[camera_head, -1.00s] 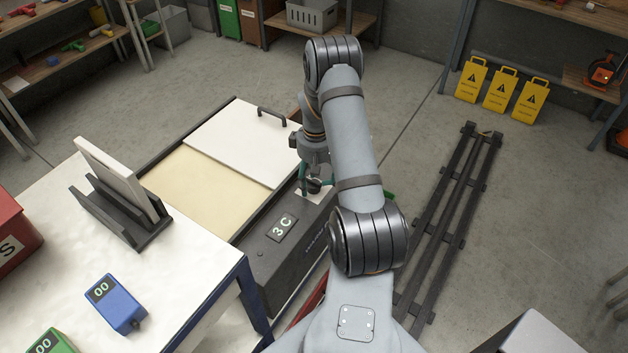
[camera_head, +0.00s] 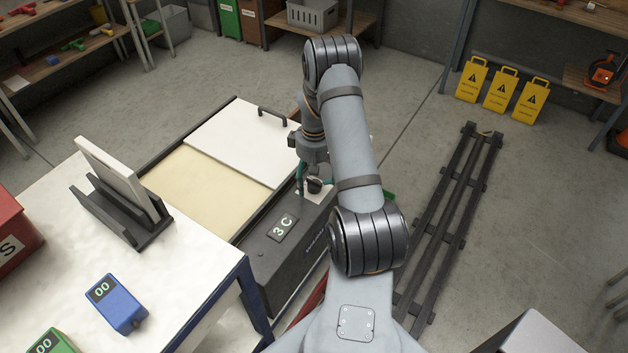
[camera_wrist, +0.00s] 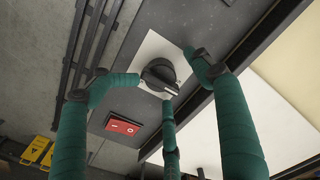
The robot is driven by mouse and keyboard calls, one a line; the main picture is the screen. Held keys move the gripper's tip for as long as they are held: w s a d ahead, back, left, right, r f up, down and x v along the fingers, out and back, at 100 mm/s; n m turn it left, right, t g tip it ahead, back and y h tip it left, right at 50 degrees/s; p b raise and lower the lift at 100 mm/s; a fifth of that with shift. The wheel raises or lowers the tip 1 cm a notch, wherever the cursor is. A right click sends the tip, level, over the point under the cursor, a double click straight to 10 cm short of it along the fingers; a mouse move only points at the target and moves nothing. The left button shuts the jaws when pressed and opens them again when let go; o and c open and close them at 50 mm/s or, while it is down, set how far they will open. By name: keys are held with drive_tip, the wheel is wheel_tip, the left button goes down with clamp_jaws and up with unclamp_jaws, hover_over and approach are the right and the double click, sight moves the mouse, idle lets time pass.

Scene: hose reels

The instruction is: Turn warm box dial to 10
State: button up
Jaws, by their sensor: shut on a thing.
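The warm box (camera_head: 265,272) is a long dark case with a pale top and a white lid. Its small display (camera_head: 282,228) reads 3C. The black dial (camera_wrist: 159,76) sits on a white square plate (camera_wrist: 152,48) in the wrist view. My gripper (camera_wrist: 158,84) has green-wrapped fingers placed around the dial, with the lower finger at its pointer end; it is shut on the dial. In the head view my gripper (camera_head: 312,186) is over the box's far end, and my arm partly hides it. Dial markings are not readable.
A red rocker switch (camera_wrist: 123,125) is beside the dial plate. The white lid (camera_head: 237,143) with a dark handle lies left of my gripper. A white table (camera_head: 190,270) with a blue box (camera_head: 117,303) stands front left. A dark rail rack (camera_head: 450,215) lies on the floor at right.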

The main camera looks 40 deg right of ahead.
drive_tip(key=shift+w+a+r, duration=0.1)
drive_tip(key=shift+w+r, duration=0.05)
drive_tip(key=shift+w, duration=0.15)
drive_tip(key=shift+r+p, duration=1.4)
drive_tip(key=shift+r, duration=0.25)
wheel_tip(320, 180, up, 2)
drive_tip(key=shift+s+p, duration=0.15)
drive_tip(key=shift+p, duration=0.55)
wheel_tip(320, 180, up, 6)
drive_tip(key=p, duration=0.4)
drive_tip(key=shift+r, duration=0.15)
wheel_tip(320, 180, up, 12)
hover_over(312, 179)
drive_tip(key=shift+s, duration=0.35)
